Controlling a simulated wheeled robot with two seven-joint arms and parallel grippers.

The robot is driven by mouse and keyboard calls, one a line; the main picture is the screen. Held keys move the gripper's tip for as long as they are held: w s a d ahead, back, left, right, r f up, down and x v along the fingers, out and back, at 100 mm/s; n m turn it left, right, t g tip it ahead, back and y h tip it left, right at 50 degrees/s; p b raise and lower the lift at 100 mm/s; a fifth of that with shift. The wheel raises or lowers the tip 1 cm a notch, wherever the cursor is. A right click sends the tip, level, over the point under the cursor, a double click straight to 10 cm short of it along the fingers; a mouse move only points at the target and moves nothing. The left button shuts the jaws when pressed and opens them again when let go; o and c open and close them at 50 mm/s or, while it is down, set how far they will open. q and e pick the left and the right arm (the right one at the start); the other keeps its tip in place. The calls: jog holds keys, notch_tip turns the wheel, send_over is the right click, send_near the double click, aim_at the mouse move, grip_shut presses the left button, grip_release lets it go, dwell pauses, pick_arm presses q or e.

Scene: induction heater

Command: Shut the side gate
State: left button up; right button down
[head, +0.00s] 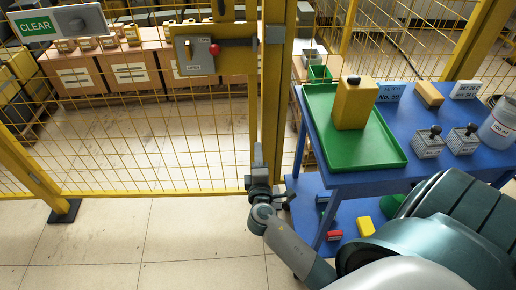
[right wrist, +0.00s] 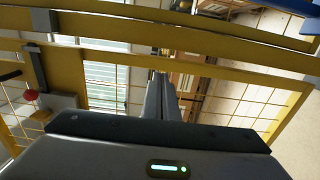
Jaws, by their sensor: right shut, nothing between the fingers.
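The side gate (head: 130,193) is a yellow frame with wire mesh, in the left half of the head view. A grey latch plate with a red knob (head: 214,49) sits high on it; the red knob also shows in the right wrist view (right wrist: 31,95). A yellow post (head: 275,95) stands at the gate's right edge. In the right wrist view a narrow gap shows between two yellow bars; I cannot tell whether the gate is fully closed. My right gripper (head: 258,152) is shut and empty, low by the gate's right edge. Contact is unclear. My left gripper is out of view.
A blue table (head: 345,182) stands right of the post, close to my right arm. Brown boxes (head: 140,72) stand behind the mesh. The floor at front left is clear.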

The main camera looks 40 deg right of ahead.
aim_at(256, 120)
jog(key=x, duration=1.1)
jog(key=shift+w+d+p, duration=0.25)
jog(key=shift+p, duration=0.1)
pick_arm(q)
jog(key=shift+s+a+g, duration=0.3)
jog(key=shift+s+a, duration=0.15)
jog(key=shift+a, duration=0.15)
